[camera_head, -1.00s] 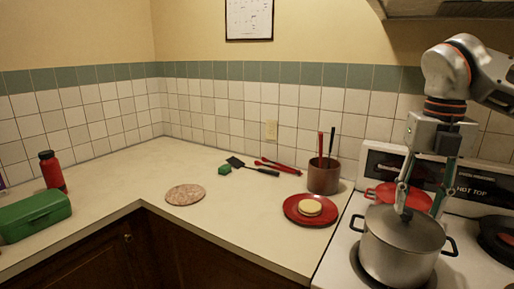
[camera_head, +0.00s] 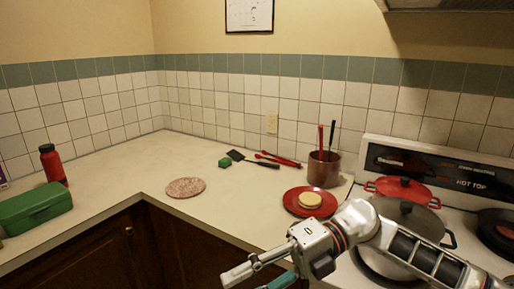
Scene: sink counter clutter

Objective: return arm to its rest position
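My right arm reaches in from the lower right across the front of the stove. Its gripper (camera_head: 258,277) is low in the picture, in front of the counter edge. Its two fingers look spread with nothing seen between them; the teal finger is partly cut off by the bottom edge. The grey lidded pot (camera_head: 412,218) stands on the stove behind my arm, which hides much of its body. My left gripper is not in view.
A red plate (camera_head: 292,205) with a round pale item (camera_head: 310,199) lies near the counter edge, close behind my arm. A utensil pot (camera_head: 324,172), red pan (camera_head: 385,187), dark pan (camera_head: 497,232), speckled round board (camera_head: 186,187), green box (camera_head: 35,208) and red bottle (camera_head: 52,165) stand around.

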